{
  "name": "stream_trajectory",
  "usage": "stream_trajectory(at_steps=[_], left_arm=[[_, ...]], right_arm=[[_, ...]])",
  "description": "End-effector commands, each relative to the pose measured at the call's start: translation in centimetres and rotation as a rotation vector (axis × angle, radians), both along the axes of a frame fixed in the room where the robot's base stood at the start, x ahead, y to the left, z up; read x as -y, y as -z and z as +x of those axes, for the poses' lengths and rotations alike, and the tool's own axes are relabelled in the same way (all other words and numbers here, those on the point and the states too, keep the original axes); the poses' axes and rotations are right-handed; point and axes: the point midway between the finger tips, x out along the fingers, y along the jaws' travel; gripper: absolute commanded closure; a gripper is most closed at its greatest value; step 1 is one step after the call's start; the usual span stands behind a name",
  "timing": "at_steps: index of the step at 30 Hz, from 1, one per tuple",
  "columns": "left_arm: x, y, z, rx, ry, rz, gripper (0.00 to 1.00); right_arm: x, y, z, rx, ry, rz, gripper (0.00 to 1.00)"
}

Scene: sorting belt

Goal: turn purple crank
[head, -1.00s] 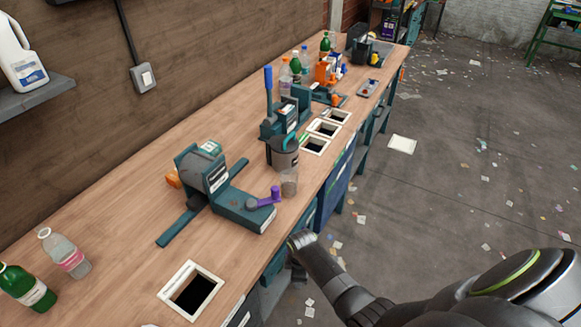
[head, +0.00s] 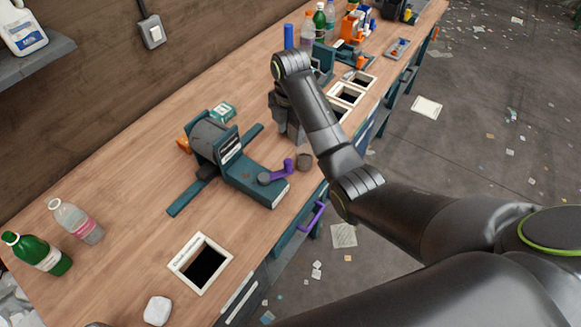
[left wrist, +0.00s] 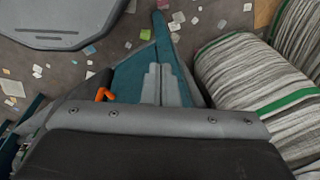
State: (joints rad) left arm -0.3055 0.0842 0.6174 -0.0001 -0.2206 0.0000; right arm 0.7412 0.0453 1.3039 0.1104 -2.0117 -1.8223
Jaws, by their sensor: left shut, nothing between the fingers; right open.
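My right gripper (head: 284,102) hangs below that wrist near a grey cylinder, apart from the crank. My left gripper (left wrist: 161,72) shows in the left wrist view, shut and empty, over the littered floor. The crank is not visible there.
Bottles (head: 75,222) stand at the left. A purple handle (head: 314,217) is on the bench front. Striped bundles (left wrist: 245,80) are right of my left gripper.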

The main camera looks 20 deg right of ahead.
Motion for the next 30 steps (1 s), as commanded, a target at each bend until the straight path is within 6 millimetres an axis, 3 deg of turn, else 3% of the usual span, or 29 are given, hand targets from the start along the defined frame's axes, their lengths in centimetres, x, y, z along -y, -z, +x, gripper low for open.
stream_trajectory(at_steps=[1,7,9,15,21,30], left_arm=[[0.0,1.2,0.1,0.001,0.0,0.0,1.0],[0.2,3.2,0.4,0.005,0.001,-0.002,1.0],[0.3,1.9,0.5,0.007,0.0,-0.004,1.0],[0.4,1.1,0.7,0.01,0.0,-0.005,1.0],[0.4,1.0,0.7,0.011,0.001,-0.005,1.0],[0.4,0.9,0.7,0.011,0.001,-0.005,1.0]], right_arm=[[0.0,1.3,0.0,0.0,0.001,0.0,0.53],[0.0,4.4,0.0,-0.002,0.001,-0.001,0.53],[0.0,5.4,-0.1,-0.006,0.002,-0.001,0.53],[0.0,9.8,-0.1,-0.005,0.003,0.0,0.53],[0.0,13.0,0.0,-0.002,0.002,-0.001,0.53],[0.0,15.0,0.1,0.0,0.002,-0.001,0.53]])
